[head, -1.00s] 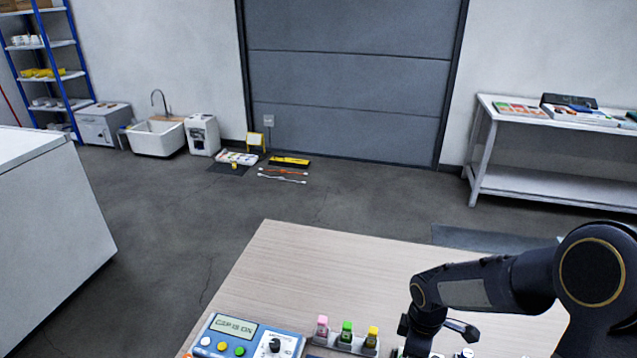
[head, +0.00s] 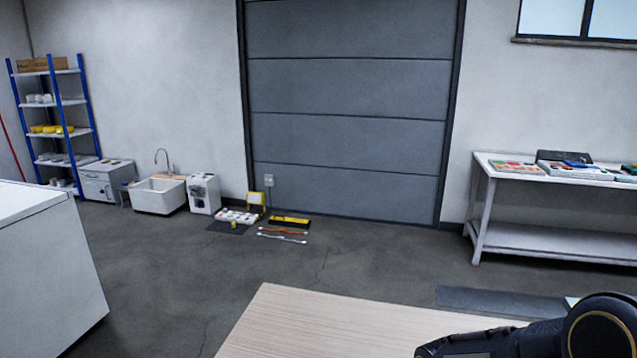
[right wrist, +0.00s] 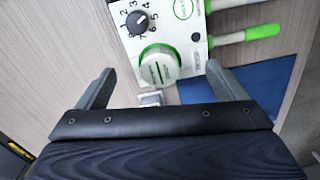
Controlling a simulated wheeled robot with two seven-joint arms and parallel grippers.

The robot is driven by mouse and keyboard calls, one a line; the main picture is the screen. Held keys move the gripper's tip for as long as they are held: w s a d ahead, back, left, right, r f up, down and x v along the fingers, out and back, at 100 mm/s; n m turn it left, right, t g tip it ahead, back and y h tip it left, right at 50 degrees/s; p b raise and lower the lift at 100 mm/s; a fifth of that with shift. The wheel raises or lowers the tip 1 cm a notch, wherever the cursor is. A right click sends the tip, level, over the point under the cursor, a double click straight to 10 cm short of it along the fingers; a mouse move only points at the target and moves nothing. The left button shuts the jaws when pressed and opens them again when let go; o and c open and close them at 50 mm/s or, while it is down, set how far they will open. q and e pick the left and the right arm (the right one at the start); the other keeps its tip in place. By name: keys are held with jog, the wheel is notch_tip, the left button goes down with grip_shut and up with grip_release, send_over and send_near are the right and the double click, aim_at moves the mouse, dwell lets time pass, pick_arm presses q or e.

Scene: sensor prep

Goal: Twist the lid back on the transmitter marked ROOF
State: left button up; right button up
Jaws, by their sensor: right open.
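In the right wrist view a white panel or device carries a dark numbered dial (right wrist: 138,22) and a round white-and-green cap (right wrist: 160,65) with lettering too small to read. Another round green-rimmed piece (right wrist: 183,8) is cut by the top edge. I cannot read ROOF anywhere, nor tell which piece is the transmitter. My right gripper (right wrist: 160,72) is open, its fingers apart on either side of the white-and-green cap in the picture; I cannot tell how far off it is. In the head view only part of my right arm shows, at bottom right. My left gripper is not in view.
Green-and-white handles (right wrist: 240,36) lie right of the panel, and a blue mat (right wrist: 262,85) is below them. The head view shows the bare far part of the wooden table (head: 300,325), a white bench (head: 550,240) at right and a grey shutter door (head: 350,130).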

pick_arm(q)
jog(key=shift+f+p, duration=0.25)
jog(key=shift+p, duration=0.3)
pick_arm(e)
jog(key=shift+f, duration=0.15)
jog(key=shift+r, duration=0.2)
notch_tip(320, 180, up, 2)
jog(key=shift+a+r+p, duration=0.1)
jog(key=shift+p, duration=0.9)
jog(key=shift+r+p, duration=1.6)
jog(key=shift+r, duration=0.35)
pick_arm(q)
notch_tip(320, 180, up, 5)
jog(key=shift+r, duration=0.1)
